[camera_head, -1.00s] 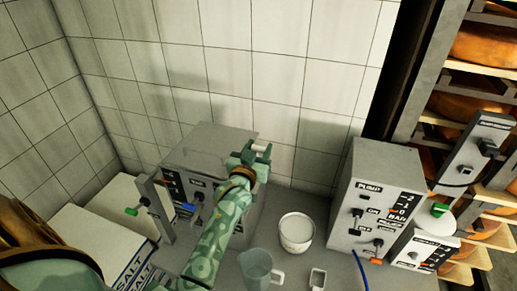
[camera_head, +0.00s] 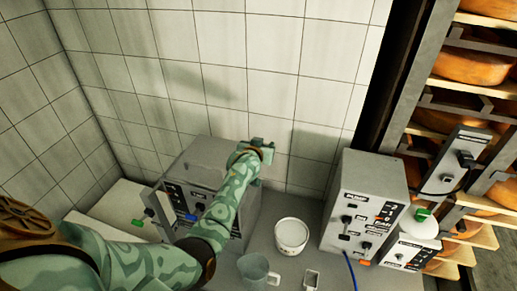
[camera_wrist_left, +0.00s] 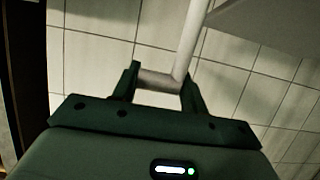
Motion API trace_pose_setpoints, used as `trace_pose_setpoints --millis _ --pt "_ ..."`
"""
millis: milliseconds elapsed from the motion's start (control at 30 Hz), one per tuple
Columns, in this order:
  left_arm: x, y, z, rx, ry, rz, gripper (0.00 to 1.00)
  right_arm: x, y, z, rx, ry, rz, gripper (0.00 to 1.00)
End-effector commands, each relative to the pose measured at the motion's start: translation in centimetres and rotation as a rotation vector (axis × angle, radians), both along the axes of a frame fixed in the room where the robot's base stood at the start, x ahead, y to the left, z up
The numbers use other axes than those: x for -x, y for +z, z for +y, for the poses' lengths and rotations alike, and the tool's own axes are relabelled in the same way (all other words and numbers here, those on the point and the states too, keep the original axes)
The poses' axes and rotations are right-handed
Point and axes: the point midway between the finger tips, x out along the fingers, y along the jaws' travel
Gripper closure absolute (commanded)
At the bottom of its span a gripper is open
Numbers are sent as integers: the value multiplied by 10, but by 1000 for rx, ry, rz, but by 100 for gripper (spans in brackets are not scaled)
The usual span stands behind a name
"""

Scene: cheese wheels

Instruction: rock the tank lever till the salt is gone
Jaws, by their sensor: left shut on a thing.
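The tank (camera_head: 205,152) is a grey box with a dark control panel, standing on the counter against the tiled wall. My left gripper (camera_head: 264,146) is beyond the tank's right side in the head view, with my green arm crossing in front of the tank. In the left wrist view my left gripper (camera_wrist_left: 160,84) is shut on the grip of the tank lever (camera_wrist_left: 190,40), a pale bent rod that runs up from between the fingers. The lever is mostly hidden in the head view. Salt inside the tank cannot be seen. My right gripper is out of view.
A white tub (camera_head: 291,234), a clear jug (camera_head: 256,270) and a small cup (camera_head: 311,279) stand on the counter. A grey control box (camera_head: 372,175) stands to their right. Shelves of cheese wheels (camera_head: 478,70) are at the far right.

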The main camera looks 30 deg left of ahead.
Motion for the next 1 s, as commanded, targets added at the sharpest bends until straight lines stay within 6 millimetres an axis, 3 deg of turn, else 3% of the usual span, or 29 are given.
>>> trace_pose_setpoints --millis 400,1000 --pt "-29 -11 4 5 -2 0 97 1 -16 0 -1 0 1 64" --pt "-34 -12 5 6 -3 0 98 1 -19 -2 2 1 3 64"
